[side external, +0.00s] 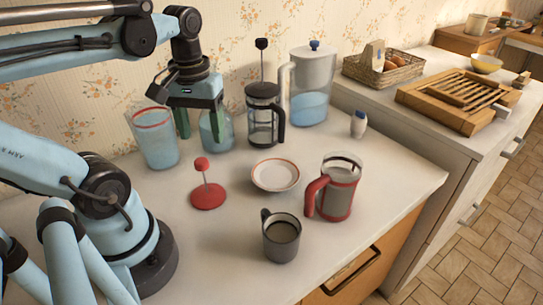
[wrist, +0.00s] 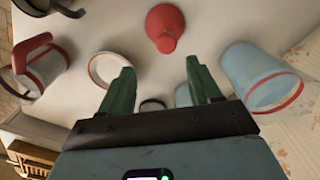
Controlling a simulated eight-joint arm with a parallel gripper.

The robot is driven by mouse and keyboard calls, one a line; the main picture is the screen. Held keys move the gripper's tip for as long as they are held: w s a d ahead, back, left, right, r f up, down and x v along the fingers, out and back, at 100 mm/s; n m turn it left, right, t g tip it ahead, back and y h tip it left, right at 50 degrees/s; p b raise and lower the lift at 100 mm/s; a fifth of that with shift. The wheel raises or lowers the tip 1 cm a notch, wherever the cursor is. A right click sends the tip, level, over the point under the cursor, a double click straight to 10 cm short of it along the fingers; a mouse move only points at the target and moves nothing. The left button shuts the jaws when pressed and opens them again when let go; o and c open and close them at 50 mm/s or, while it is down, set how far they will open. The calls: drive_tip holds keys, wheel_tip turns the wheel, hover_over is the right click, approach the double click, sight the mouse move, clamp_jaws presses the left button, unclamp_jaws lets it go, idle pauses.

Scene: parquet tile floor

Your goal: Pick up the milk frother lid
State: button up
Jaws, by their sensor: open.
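The milk frother lid appears to be the red disc with a thin rod and a red knob (side external: 208,197), standing knob-up on the white counter. It also shows in the wrist view (wrist: 165,27), at the top centre beyond my fingertips. A glass jug with a red handle and red bands (side external: 335,190), probably the frother body, stands to its right; it is at the left in the wrist view (wrist: 45,68). My gripper (side external: 200,128) is open and empty, raised behind the lid and apart from it. Its two green fingers are spread in the wrist view (wrist: 158,72).
A red-rimmed blue tumbler (side external: 155,145) and a blue glass vessel (side external: 216,135) stand close to my gripper. A black press (side external: 263,122), tall pitcher (side external: 311,85), red-rimmed plate (side external: 275,176) and grey mug (side external: 281,240) are nearby. The counter around the lid is clear.

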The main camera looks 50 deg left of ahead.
sight(200, 161)
drive_tip(key=shift+s+f, duration=0.15)
drive_tip(key=shift+f, duration=3.25)
drive_tip(key=shift+s+a+f, duration=0.1)
drive_tip(key=shift+s+f, duration=0.15)
drive_tip(key=shift+f, duration=0.55)
drive_tip(key=shift+s+a+f, duration=0.1)
drive_tip(key=shift+s+f, duration=0.1)
drive_tip(key=shift+f, duration=1.6)
clamp_jaws()
